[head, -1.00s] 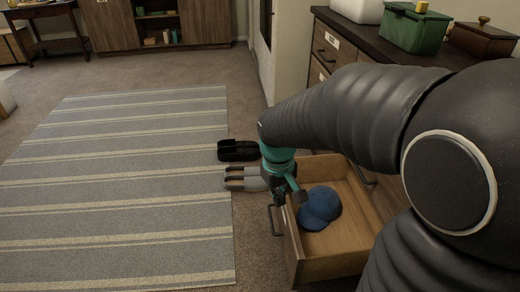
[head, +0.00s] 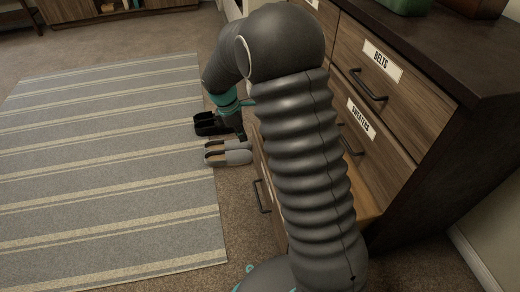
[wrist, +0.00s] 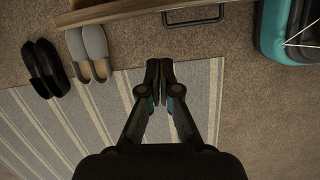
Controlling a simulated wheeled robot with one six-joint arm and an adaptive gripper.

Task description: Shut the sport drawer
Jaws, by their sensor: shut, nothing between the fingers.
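The open bottom drawer (head: 268,205) sticks out of the dresser, its front and black handle (head: 262,197) showing left of my arm. My arm hides most of the drawer, including its contents, and I cannot read a label on it. In the wrist view the drawer front (wrist: 115,11) runs along the top edge, with its handle (wrist: 195,15) near top centre. My gripper (head: 242,136) is over the floor beside the slippers, outside the drawer. In the wrist view its two fingers (wrist: 160,64) are together and empty, apart from the handle.
The dresser (head: 430,110) has shut drawers labelled BELTS (head: 382,62) and SWEATERS (head: 361,118) above. Black slippers (head: 210,124) and grey slippers (head: 228,153) lie on the carpet by the drawer. A striped rug (head: 110,170) covers the clear floor to the left.

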